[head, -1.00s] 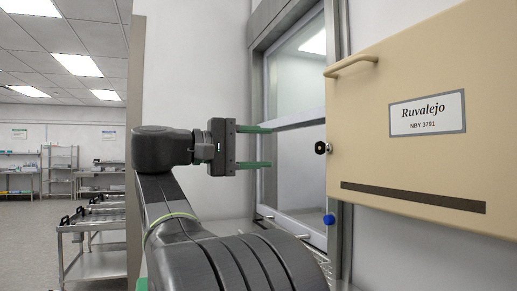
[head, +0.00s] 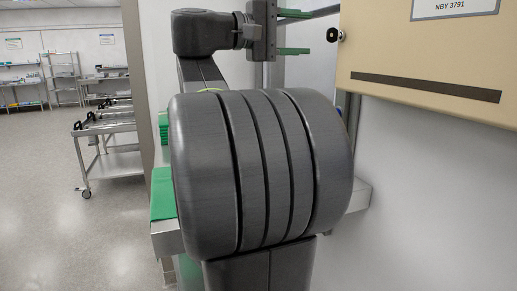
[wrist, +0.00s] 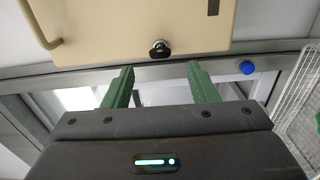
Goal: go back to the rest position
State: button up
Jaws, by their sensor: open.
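My gripper (head: 292,33) is at the top of the head view, its two green fingers apart with nothing between them. They point right, toward the beige door panel (head: 430,55) labelled NBY 3791. In the wrist view the open fingers (wrist: 160,85) reach toward the lower edge of the beige panel (wrist: 120,22), with a black latch knob (wrist: 160,49) just beyond the gap. I cannot tell whether the fingers touch anything. My dark arm fills the middle of the head view and hides much behind it.
A metal ledge (head: 358,196) with a green mat (head: 163,194) lies behind my arm. Steel carts (head: 110,150) stand at the left on open floor (head: 60,220). In the wrist view a blue knob (wrist: 247,67) and a wire basket (wrist: 300,105) are at the right.

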aim_at(329, 35)
jog(key=shift+p+x, duration=0.3)
jog(key=shift+x, duration=3.25)
